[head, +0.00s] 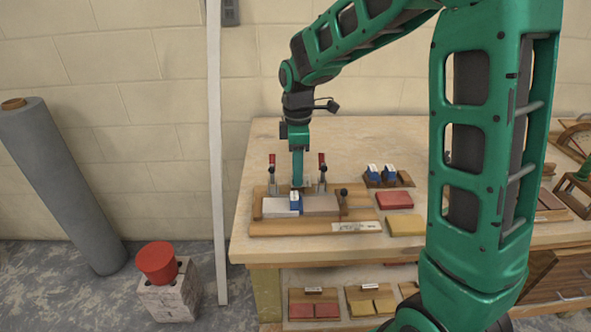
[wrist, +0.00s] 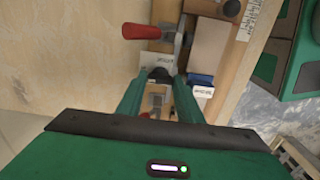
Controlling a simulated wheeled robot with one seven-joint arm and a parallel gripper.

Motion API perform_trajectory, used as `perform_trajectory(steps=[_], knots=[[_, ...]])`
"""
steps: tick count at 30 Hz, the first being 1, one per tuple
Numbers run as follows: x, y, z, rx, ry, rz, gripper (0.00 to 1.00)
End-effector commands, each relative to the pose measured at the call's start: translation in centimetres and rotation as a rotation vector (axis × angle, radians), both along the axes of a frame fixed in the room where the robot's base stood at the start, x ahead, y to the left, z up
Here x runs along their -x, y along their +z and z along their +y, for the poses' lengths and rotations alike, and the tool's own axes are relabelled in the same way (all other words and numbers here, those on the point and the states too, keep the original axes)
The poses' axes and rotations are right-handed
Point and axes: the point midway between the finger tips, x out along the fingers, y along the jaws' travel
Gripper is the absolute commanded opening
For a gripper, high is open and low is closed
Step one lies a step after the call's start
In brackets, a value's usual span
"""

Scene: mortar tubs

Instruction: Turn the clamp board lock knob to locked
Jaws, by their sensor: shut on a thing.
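The wooden clamp board (head: 310,228) lies on the bench, with a grey block (head: 322,204) on it. My gripper (head: 297,183) points down at the board between two red-handled toggle clamps. In the wrist view, my gripper (wrist: 161,74) is shut on a dark round knob (wrist: 158,74), which appears to be the lock knob. A white lettered label (wrist: 154,58) sits beside the knob. The knob is hidden in the head view, and I cannot read which way it is turned. A blue and white block (head: 295,201) stands just in front of my gripper.
Red clamp handles (head: 272,161) and (head: 322,160) rise close on both sides of my gripper. A black ball knob (head: 343,192) stands at the board's right. Red (head: 395,199) and yellow blocks (head: 405,225) lie farther right. The back of the bench is clear.

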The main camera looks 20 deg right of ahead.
Motion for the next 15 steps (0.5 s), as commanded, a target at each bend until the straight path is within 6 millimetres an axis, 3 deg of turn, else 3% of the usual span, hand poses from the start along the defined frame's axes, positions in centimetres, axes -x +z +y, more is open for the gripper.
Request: perform_trajectory(steps=[8, 15], knots=[[-0.41, 0.19, -0.22, -0.001, -0.081, -0.011, 0.10], [-0.51, 0.25, -0.35, -0.002, -0.262, -0.014, 0.10]])
